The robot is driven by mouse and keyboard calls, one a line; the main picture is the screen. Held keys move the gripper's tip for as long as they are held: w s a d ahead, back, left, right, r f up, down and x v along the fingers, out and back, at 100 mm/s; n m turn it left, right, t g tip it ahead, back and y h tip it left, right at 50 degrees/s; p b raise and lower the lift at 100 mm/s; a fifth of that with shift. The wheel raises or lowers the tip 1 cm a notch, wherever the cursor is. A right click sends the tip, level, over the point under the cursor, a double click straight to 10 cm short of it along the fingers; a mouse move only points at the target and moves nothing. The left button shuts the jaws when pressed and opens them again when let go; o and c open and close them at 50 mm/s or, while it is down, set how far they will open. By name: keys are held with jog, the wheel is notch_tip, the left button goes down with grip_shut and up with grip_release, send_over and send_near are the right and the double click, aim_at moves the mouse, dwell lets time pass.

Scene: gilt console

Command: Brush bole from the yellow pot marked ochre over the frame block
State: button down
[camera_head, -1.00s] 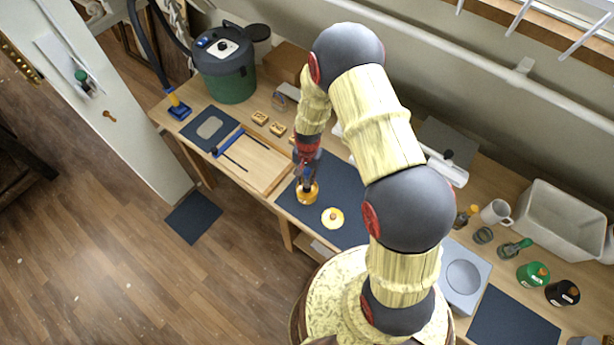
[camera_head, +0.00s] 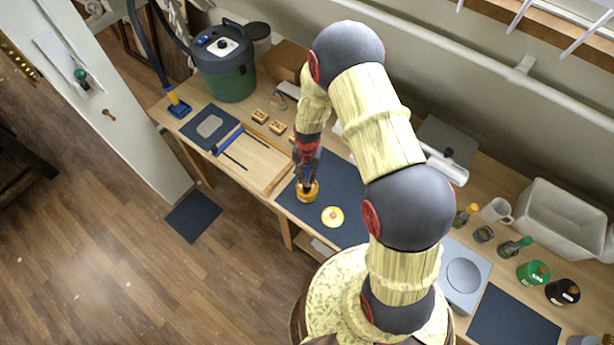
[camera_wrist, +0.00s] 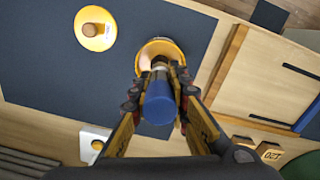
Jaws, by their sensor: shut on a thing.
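My gripper (camera_wrist: 160,92) is shut on a brush with a blue handle (camera_wrist: 159,106). The handle points up toward the wrist camera, and the brush's lower end is at the mouth of an open yellow pot (camera_wrist: 148,50). How deep the bristles reach is hidden. The pot also shows under my gripper in the head view (camera_head: 307,194), standing on a dark blue mat (camera_head: 348,190). A yellow lid with a round knob (camera_head: 332,216) lies on the mat beside it. No marking on the pot is readable. I cannot tell for sure which piece is the frame block.
A wooden tray (camera_head: 258,162) with a blue-edged tool lies left of the mat, with small wooden blocks (camera_head: 277,127) behind it. A green-and-black vacuum (camera_head: 228,72) stands at the bench's back left. A green pot (camera_head: 533,273) and a black pot (camera_head: 562,292) stand right.

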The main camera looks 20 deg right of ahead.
aim_at(307, 170)
jog(key=shift+f+b, duration=0.4)
dwell(1.6)
jog(key=shift+r, duration=0.1)
jog(key=shift+r+p, duration=1.85)
jog(key=shift+r, duration=1.6)
jog(key=c, duration=2.3)
grip_release()
grip_shut()
